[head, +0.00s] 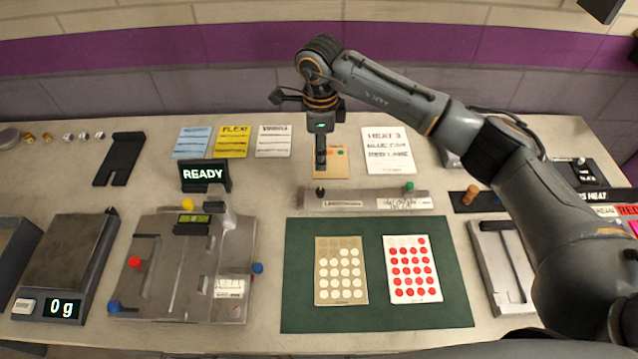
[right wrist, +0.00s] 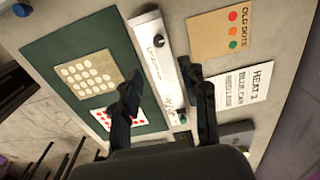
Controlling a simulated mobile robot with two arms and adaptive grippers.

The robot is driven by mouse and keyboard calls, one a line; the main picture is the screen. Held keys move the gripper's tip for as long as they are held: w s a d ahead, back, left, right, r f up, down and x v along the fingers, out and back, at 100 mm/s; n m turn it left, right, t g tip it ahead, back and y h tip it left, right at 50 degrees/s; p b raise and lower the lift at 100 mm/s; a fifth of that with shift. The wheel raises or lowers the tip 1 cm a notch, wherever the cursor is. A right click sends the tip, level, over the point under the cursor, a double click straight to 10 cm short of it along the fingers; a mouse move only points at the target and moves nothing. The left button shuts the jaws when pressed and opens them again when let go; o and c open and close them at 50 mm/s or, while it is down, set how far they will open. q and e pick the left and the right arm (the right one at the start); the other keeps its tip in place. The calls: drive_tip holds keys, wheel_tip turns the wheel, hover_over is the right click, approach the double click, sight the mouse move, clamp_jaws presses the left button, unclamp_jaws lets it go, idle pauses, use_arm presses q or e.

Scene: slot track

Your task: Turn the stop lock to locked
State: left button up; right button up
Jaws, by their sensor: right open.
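I cannot tell for sure which fitting is the stop lock, as no label naming it is readable. A grey metal bar (head: 350,201) lies behind the green mat, with a small black knob (head: 320,190) at its left end and a green knob (head: 409,187) at its right. My right gripper (head: 321,165) points down just above and behind the bar's left part. In the right wrist view its fingers (right wrist: 165,98) are apart and empty, with the bar (right wrist: 160,62) seen between and beyond them. My left gripper is not in view.
A metal fixture (head: 165,275) with coloured knobs stands at left, beside a scale (head: 72,255) reading 0 g. A READY sign (head: 205,175) is behind it. The green mat (head: 375,318) holds two dotted cards. A black plate with an orange knob (head: 472,194) is at right.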

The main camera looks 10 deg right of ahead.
sight(320, 190)
wheel_tip(320, 190, down, 12)
drive_tip(key=p, duration=0.3)
drive_tip(key=shift+s+a, duration=0.1)
drive_tip(key=shift+a, duration=0.05)
drive_tip(key=shift+f+p, duration=0.3)
drive_tip(key=shift+f, duration=0.15)
drive_tip(key=shift+c, duration=0.2)
clamp_jaws()
